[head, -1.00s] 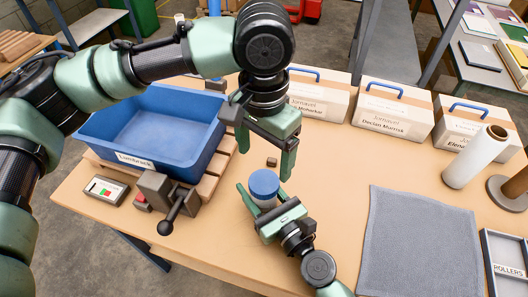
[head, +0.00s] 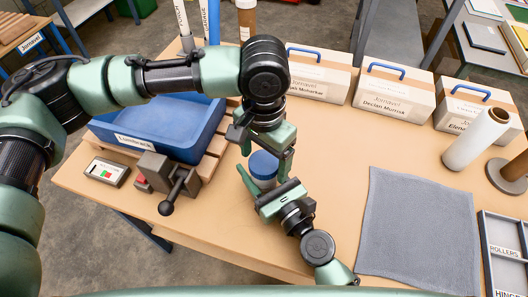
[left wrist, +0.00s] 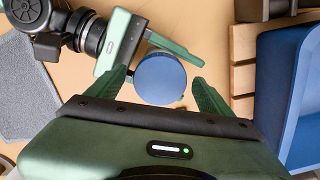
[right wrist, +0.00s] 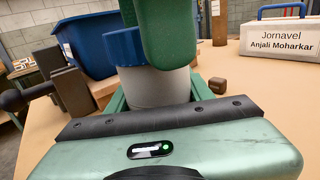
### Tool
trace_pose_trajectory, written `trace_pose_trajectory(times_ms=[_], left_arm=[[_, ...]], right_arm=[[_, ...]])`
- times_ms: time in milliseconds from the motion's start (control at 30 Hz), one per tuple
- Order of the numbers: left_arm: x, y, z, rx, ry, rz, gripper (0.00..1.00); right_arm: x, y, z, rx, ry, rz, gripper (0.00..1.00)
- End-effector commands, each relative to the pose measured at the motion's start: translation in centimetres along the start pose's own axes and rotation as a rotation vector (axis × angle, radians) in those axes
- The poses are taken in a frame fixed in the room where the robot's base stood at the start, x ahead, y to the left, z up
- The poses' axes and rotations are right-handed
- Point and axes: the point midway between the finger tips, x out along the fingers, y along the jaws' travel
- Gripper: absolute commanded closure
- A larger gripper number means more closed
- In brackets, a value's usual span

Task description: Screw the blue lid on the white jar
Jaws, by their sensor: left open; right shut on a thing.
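The white jar (right wrist: 155,88) stands upright on the table, between the fingers of my right gripper (head: 262,187), which is shut on it. The blue lid (head: 263,164) sits on top of the jar. In the left wrist view the round lid (left wrist: 160,79) lies between the open fingertips of my left gripper (left wrist: 159,80), with a gap at each side. My left gripper points down just over the jar. In the right wrist view one left finger hides part of the lid (right wrist: 130,48). I cannot tell how tightly the lid sits.
A blue bin (head: 160,122) on wooden slats and a small grey device with a black ball lever (head: 165,182) stand left of the jar. A small brown block (right wrist: 218,85) lies near it. Boxes (head: 395,92) stand behind. A grey mat (head: 418,230) lies right.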

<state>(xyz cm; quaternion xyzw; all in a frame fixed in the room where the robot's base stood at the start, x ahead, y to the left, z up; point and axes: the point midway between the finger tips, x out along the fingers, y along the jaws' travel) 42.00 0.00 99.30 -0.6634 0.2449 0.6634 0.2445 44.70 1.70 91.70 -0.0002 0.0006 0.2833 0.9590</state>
Motion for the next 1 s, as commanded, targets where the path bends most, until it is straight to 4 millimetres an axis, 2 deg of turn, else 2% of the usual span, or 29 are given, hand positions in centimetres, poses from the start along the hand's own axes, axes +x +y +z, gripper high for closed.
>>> trace_pose_trajectory(times_ms=[133,167,300,400,633,733,867,1000], left_arm=[[0.00,-0.01,0.00,0.000,0.000,0.000,0.19],[0.00,-0.01,0.00,0.000,0.000,0.000,0.24],[-0.02,-0.01,0.00,0.000,0.000,0.000,0.63],[-0.02,-0.01,0.00,0.000,0.000,0.000,0.86],[-0.03,0.00,0.00,0.003,0.000,0.000,0.87],[0.00,0.01,0.01,0.056,-0.001,0.000,0.88],[0.02,0.03,0.00,0.262,0.000,0.001,0.88],[0.05,0.03,0.04,0.545,-0.001,0.001,0.88]], right_arm=[[0.00,0.00,-0.02,0.000,0.000,0.000,1.00],[0.00,0.00,-0.02,0.000,0.000,0.000,1.00],[0.00,0.00,-0.02,0.000,0.000,0.000,1.00],[0.00,0.00,-0.02,0.000,0.000,0.000,1.00],[0.00,0.00,-0.02,0.000,0.000,0.000,1.00],[0.00,0.00,-0.02,0.000,0.000,0.000,1.00],[0.00,-0.01,-0.02,0.000,0.000,0.000,1.00],[-0.01,-0.01,-0.02,0.000,0.000,0.000,1.00]])
